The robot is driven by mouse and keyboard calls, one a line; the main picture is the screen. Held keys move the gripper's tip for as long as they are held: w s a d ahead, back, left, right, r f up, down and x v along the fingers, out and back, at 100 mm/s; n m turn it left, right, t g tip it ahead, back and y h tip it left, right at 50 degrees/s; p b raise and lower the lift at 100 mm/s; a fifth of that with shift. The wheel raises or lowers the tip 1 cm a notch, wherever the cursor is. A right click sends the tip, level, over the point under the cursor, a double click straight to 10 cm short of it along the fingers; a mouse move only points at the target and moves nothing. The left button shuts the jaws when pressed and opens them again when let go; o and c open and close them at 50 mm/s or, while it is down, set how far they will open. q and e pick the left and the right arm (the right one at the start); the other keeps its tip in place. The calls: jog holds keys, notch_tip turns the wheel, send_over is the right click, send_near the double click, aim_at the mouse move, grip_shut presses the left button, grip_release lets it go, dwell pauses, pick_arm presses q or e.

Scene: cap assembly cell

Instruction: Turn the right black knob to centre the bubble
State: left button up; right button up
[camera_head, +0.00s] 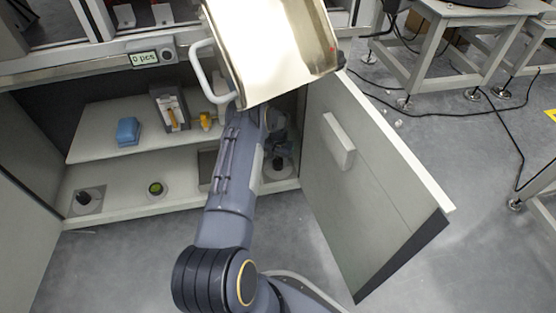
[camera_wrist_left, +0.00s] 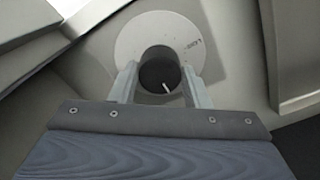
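The right black knob (camera_wrist_left: 158,72) shows in the left wrist view with a white pointer line, in the middle of a pale marked disc (camera_wrist_left: 185,32). My left gripper (camera_wrist_left: 160,72) has one finger on each side of the knob. I cannot tell whether the fingers press on it or stand slightly apart. In the head view my left gripper (camera_head: 277,148) is low in the cabinet at the right, by the knob's base, partly hidden by my arm. The round green level (camera_head: 155,188) sits on the cabinet floor; its bubble is too small to place. My right gripper is not in view.
Another black knob (camera_head: 84,198) stands at the left of the cabinet floor. The shelf (camera_head: 95,148) above holds a blue block (camera_head: 127,131) and a grey-yellow device (camera_head: 170,109). The open cabinet door (camera_head: 375,190) stands at right. A pale handled panel (camera_head: 270,50) is above.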

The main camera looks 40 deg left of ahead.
pick_arm(q)
jog(key=c, duration=0.3)
jog(key=m, duration=0.6)
jog(key=shift+m, duration=0.3)
jog(key=m, duration=0.3)
jog(key=shift+a+m, duration=0.1)
jog(key=shift+m, duration=2)
